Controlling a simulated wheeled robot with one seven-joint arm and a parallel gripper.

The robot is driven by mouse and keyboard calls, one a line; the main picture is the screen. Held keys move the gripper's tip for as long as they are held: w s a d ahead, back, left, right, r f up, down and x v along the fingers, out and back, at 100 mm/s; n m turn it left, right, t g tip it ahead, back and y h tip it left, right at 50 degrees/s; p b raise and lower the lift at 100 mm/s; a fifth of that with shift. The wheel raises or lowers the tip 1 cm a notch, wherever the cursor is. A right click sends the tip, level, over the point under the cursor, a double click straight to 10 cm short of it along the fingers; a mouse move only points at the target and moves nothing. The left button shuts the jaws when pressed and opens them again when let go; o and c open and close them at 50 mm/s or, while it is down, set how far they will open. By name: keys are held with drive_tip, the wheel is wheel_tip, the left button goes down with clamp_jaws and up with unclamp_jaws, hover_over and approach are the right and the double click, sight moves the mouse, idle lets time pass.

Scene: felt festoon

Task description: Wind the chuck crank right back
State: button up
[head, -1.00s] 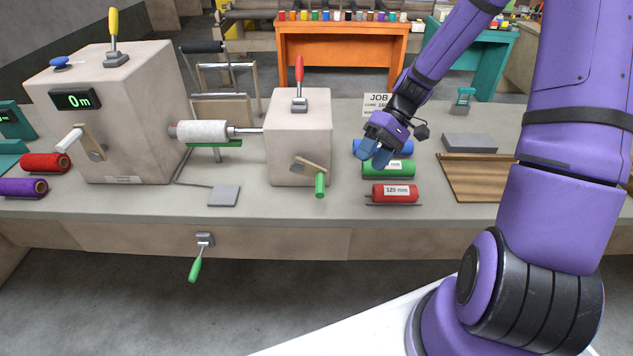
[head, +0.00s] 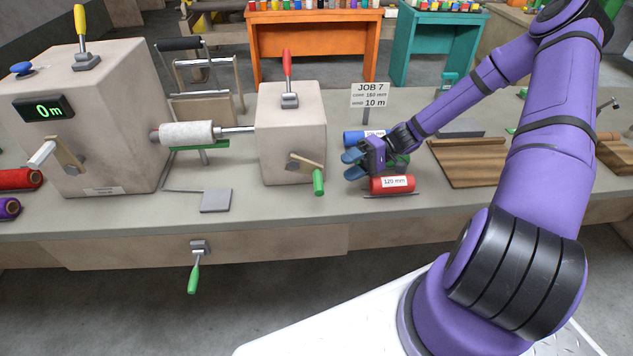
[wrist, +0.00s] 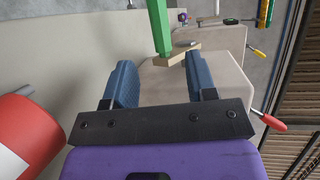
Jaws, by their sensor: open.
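The crank on the right beige block (head: 291,130) has a wooden arm (head: 304,160) and a green handle (head: 318,183) hanging at its lower right. A steel shaft (head: 235,130) runs from this block to a white felt roll (head: 187,133). My gripper (head: 353,165) is open and empty, just right of the green handle, with its blue fingers pointing left. In the wrist view the green handle (wrist: 158,25) and wooden arm (wrist: 178,53) show ahead, beyond and between the fingertips (wrist: 160,68). The handle looks apart from both fingers.
A red 120 mm core (head: 392,184) lies just below my gripper, with green and blue cores (head: 352,137) behind. A red lever (head: 288,66) stands on the block. The left block (head: 85,110) reads 0 m and has a white-handled crank (head: 45,152). A green-handled crank (head: 194,275) hangs on the bench front.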

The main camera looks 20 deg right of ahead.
sight(317, 183)
drive_tip(key=a, duration=0.3)
drive_tip(key=a+f, duration=0.1)
drive_tip(key=a, duration=0.2)
drive_tip(key=s+a, duration=0.1)
drive_tip(key=a, duration=0.2)
drive_tip(key=shift+a+f, duration=0.35)
drive_tip(key=shift+a, duration=0.05)
clamp_jaws()
